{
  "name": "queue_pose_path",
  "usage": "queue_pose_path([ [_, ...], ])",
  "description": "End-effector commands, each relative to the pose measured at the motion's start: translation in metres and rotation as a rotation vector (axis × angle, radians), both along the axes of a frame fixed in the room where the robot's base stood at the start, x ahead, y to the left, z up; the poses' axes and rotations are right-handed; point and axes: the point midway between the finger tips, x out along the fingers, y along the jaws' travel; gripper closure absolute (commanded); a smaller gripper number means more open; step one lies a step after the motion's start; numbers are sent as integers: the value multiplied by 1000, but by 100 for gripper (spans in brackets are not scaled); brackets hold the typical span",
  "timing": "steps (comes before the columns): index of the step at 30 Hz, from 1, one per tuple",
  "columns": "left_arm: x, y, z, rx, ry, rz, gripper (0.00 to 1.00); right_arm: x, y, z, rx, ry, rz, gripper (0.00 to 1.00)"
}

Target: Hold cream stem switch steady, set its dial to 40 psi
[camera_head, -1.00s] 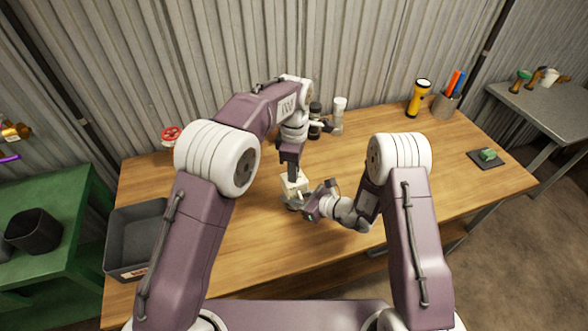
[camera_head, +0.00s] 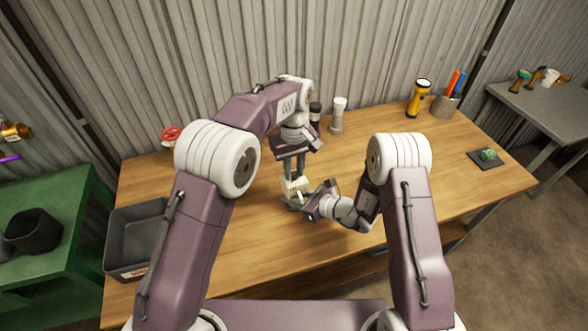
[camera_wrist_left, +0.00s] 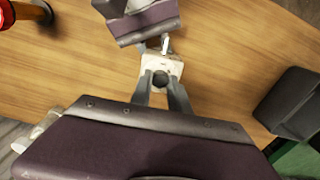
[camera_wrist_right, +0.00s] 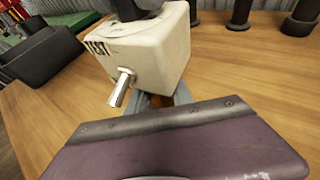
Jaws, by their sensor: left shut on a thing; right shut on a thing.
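The cream stem switch (camera_head: 296,185) stands above the front middle of the wooden table. In the right wrist view it is a cream box (camera_wrist_right: 160,55) with a metal stem on its side and dark marks near the top edge. My left gripper (camera_head: 294,174) comes down from above and is shut on its dark round dial (camera_wrist_left: 160,79). My right gripper (camera_head: 307,201) reaches in low from the right and is shut on the switch; its fingers (camera_wrist_right: 165,97) are partly hidden below the box. The dial's reading is not legible.
A grey bin (camera_head: 135,240) sits at the table's left. A red valve wheel (camera_head: 171,135), a dark cylinder (camera_head: 315,112), a white-topped cylinder (camera_head: 337,116), a yellow flashlight (camera_head: 418,98) and a pen cup (camera_head: 446,104) stand along the back. The table's right half is largely clear.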

Motion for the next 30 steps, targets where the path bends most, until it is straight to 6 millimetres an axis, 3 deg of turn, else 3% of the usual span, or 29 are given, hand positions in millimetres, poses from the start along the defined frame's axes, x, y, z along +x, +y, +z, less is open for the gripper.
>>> queue_pose_path([
  [30, 0, 0, 0, 1, -1, -962, 100, 0, 0, 0, 0, 1, 0, 100],
])
